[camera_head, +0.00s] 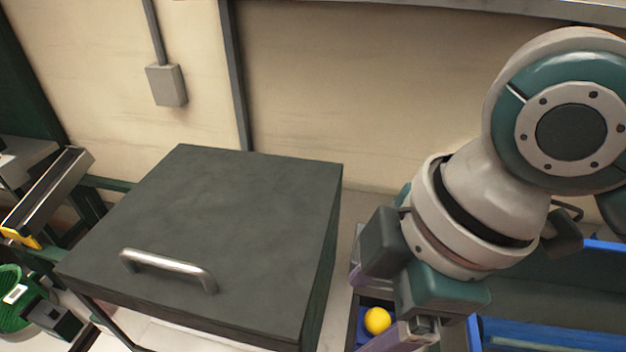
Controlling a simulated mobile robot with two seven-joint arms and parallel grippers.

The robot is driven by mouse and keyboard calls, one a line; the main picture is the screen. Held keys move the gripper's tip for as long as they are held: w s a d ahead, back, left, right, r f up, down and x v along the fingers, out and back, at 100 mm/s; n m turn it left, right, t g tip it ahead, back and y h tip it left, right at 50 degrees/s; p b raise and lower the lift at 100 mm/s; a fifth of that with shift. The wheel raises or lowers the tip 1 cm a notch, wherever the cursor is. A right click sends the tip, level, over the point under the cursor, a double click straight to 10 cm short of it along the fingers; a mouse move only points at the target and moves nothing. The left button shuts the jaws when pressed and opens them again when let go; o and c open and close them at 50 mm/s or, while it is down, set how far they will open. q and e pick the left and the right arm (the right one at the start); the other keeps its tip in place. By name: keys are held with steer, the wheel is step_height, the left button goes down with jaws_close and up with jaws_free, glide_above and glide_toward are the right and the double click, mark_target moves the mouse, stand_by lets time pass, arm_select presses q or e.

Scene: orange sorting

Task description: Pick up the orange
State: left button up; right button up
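The orange (377,320) is a small yellow-orange ball near the bottom of the head view, right of centre. It rests by a blue surface, inside what looks like a dark-edged container, partly hidden by my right gripper. My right gripper (379,303) reaches down from the right with its two fingers spread apart. The orange shows in the gap between these fingers; I cannot tell its height relative to the fingertips or whether it touches them. I cannot make out my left gripper in this view.
A large dark box with a metal handle (168,267) on its lid stands left of the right gripper. Blue-edged bins (545,330) lie at the lower right, partly behind my arm. A green ribbed object (12,300) and a dark block (55,319) are at the lower left. A wall is behind.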

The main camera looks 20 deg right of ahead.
steer(key=w+d+f+n+b, duration=0.1)
steer(key=w+f+n+b, duration=0.2)
steer(key=f+b, duration=0.5)
steer(key=n+g+h+b, duration=0.25)
steer(key=n+b, duration=0.35)
steer(key=b, duration=1.9)
glide_above(380, 316)
steer(key=f, duration=1.6)
steer(key=shift+w+d+f, duration=0.1)
steer(key=shift+w+f, duration=0.2)
steer(key=shift+f, duration=0.1)
step_height(380, 316, down, 5)
steer(key=shift+r+b, duration=0.2)
steer(key=shift+b, duration=0.25)
steer(key=f, duration=0.3)
steer(key=f+b, duration=0.1)
steer(key=f, duration=0.1)
steer(key=shift+s, duration=0.25)
arm_select(q)
step_height(380, 316, down, 38)
steer(key=shift+w, duration=0.25)
arm_select(e)
steer(key=shift+r, duration=0.1)
arm_select(q)
steer(key=shift+a, duration=0.1)
arm_select(e)
steer(key=c, duration=1.1)
